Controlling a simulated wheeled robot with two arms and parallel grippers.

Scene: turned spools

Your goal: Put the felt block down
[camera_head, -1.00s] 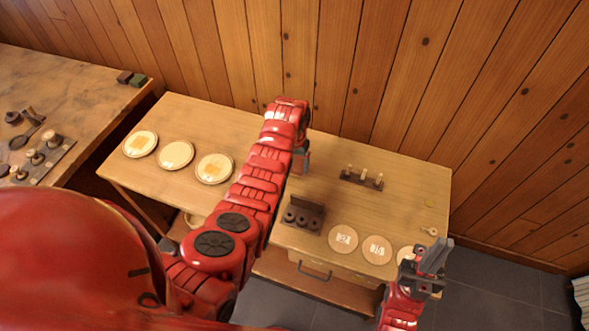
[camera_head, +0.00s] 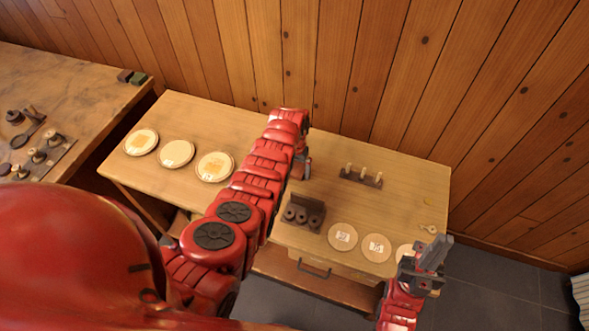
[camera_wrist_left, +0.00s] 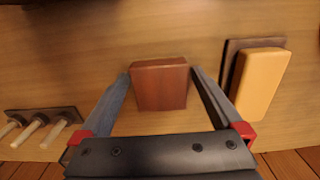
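The felt block, which I take to be the reddish-brown block (camera_wrist_left: 160,86), sits between the fingertips of my left gripper (camera_wrist_left: 160,76) in the left wrist view. In the head view my left gripper (camera_head: 304,168) is low over the middle of the table, and my arm hides most of the block. My right gripper (camera_head: 428,264) is off the table's front right corner, apart from the block; its finger gap is unclear.
A yellow block (camera_wrist_left: 259,83) on a dark base stands close beside the gripper in the wrist view. A peg rack (camera_head: 361,178) stands at the back right. A dark spool holder (camera_head: 303,213) is near the front. Round plates (camera_head: 177,154) and discs (camera_head: 343,236) lie either side.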

